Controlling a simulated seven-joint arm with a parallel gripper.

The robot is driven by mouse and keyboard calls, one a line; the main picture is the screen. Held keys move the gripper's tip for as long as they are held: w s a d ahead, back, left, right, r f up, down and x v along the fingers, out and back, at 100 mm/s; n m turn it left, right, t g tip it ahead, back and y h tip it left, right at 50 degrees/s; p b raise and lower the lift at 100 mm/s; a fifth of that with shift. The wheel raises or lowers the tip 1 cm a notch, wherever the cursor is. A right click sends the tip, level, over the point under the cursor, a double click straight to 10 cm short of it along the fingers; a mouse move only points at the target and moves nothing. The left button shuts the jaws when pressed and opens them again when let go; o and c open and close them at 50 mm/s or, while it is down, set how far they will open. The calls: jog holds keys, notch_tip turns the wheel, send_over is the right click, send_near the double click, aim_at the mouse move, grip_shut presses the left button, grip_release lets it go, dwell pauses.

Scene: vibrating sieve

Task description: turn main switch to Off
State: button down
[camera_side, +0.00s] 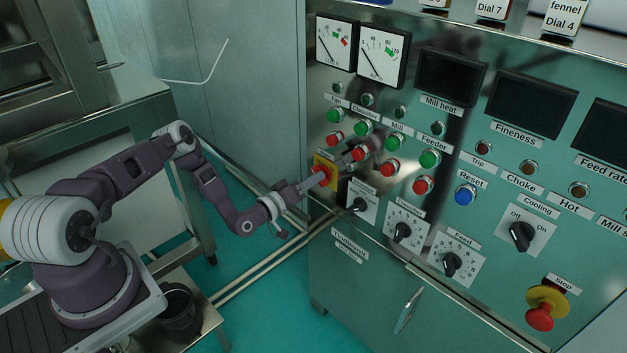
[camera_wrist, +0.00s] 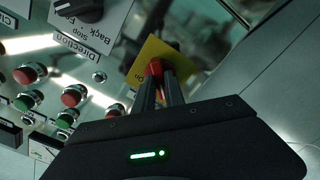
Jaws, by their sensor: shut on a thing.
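The main switch is a red knob (camera_side: 324,172) on a yellow plate (camera_side: 319,160) at the left edge of the control panel. In the wrist view the red knob (camera_wrist: 154,67) shows between the fingertips, in front of the yellow plate (camera_wrist: 166,49). My gripper (camera_side: 316,181) reaches the knob from the left. Its two fingers (camera_wrist: 158,82) are shut on the knob in the wrist view. The fingers hide part of the knob, and I cannot read its set position.
Green buttons (camera_side: 335,115) and red buttons (camera_side: 335,138) sit close by. A red stop button (camera_side: 540,318) is at lower right. The floor (camera_side: 262,283) left of the cabinet is open.

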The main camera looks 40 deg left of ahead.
jog(key=c, duration=1.4)
grip_release()
